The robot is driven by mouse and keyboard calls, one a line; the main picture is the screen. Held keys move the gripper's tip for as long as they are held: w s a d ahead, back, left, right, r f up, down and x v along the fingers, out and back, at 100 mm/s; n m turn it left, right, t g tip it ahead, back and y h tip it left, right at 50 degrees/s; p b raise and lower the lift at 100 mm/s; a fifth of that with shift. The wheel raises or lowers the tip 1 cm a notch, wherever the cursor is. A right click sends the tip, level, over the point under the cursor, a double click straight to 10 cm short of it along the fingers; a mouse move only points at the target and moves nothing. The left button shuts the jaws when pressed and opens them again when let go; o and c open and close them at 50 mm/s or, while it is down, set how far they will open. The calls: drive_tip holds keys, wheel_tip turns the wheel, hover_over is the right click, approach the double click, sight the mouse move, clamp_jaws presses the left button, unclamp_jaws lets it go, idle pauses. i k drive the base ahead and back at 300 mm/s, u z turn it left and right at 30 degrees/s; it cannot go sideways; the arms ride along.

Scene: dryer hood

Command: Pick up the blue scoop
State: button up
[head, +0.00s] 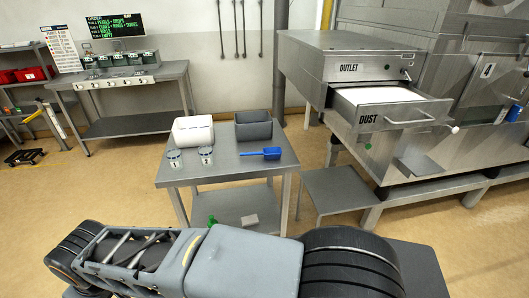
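The blue scoop (271,153) lies on the top of a grey metal table (226,168), near its right side. Its bowl is at the right and its handle points left. Nothing covers it and nothing touches it from above. My gripper does not show in the head view, so I cannot see whether it is open or shut.
A white bin (193,131), a dark grey bin (253,126) and two small numbered cups, cup 1 (175,159) and cup 2 (206,155), share the tabletop. An open dust drawer (385,121) juts out at the right. Floor (110,190) left of the table is clear.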

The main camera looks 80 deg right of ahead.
sight(269, 153)
drive_tip(key=z, duration=0.6)
drive_tip(key=i, duration=0.85)
drive_tip(key=z, duration=1.45)
drive_tip(key=i, duration=0.45)
drive_tip(key=z, duration=0.4)
